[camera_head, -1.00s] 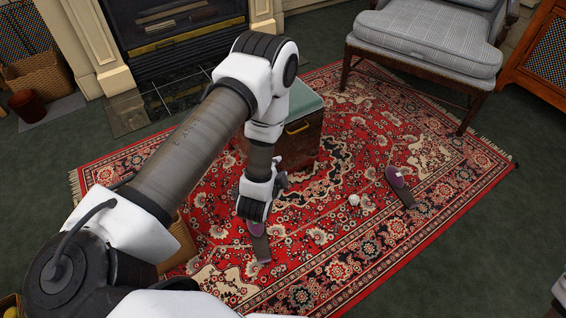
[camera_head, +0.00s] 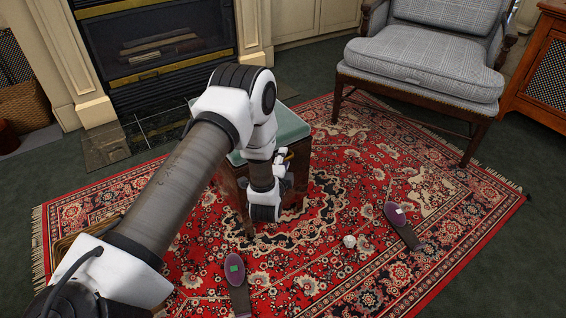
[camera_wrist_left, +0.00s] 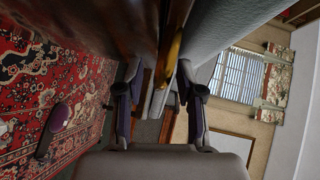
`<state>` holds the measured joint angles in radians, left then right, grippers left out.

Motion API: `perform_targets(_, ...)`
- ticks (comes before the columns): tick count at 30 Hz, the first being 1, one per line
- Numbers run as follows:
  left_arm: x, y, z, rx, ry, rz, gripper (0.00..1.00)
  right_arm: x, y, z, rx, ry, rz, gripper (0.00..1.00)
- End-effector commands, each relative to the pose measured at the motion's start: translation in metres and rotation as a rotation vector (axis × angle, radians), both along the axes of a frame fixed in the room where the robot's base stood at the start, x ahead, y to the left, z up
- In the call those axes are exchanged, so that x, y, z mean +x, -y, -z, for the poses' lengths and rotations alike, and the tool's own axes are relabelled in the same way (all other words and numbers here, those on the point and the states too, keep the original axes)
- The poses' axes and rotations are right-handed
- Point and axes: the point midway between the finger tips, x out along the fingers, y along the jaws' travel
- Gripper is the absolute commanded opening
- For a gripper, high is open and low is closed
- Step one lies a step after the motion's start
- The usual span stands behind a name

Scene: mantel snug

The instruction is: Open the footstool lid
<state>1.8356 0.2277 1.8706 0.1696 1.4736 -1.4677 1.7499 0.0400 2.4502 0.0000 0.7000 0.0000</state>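The footstool (camera_head: 297,178) is a dark wooden box on the red rug, with a padded teal lid (camera_head: 291,125) that looks shut. My left gripper (camera_head: 287,172) is at its front side, below the lid edge, and partly hides that side. In the left wrist view, the open fingers (camera_wrist_left: 160,82) point at the footstool. A brass-coloured strip or pull (camera_wrist_left: 170,58) lies between them, by the seam between dark wood (camera_wrist_left: 125,22) and greyish lid (camera_wrist_left: 222,38). I cannot tell whether the fingers touch it. My right gripper is not in view.
A grey armchair (camera_head: 420,65) stands behind right, a fireplace (camera_head: 155,45) behind left. The rug right of the footstool is mostly clear.

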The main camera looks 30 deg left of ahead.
Motion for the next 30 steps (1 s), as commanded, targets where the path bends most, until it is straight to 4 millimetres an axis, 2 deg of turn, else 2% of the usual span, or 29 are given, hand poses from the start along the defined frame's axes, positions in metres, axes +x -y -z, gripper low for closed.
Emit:
perform_targets(2, 0.0, 0.0, 0.0, 0.0, 0.0, 0.0, 0.34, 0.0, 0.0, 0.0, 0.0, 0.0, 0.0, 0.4)
perform_targets(3, 0.0, 0.0, 0.0, 0.0, 0.0, 0.0, 0.2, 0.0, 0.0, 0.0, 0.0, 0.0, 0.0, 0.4)
perform_targets(5, 0.0, 0.0, 0.0, 0.0, 0.0, 0.0, 0.0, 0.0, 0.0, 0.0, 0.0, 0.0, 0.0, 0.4)
perform_targets(14, 0.0, 0.0, -0.003, -0.004, -0.002, 0.0, 0.0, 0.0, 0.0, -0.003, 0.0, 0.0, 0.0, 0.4)
perform_targets(19, 0.0, 0.0, -0.02, -0.026, -0.011, 0.001, 0.0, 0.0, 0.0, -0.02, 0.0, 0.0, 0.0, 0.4)
perform_targets(23, 0.0, -0.001, -0.045, -0.069, -0.026, 0.0, 0.0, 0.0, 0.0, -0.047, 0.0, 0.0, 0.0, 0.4)
perform_targets(26, 0.001, -0.004, -0.071, -0.118, -0.044, -0.001, 0.0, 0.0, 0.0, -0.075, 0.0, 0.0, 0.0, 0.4)
perform_targets(30, 0.003, -0.008, -0.115, -0.205, -0.081, -0.002, 0.0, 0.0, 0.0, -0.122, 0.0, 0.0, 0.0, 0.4)
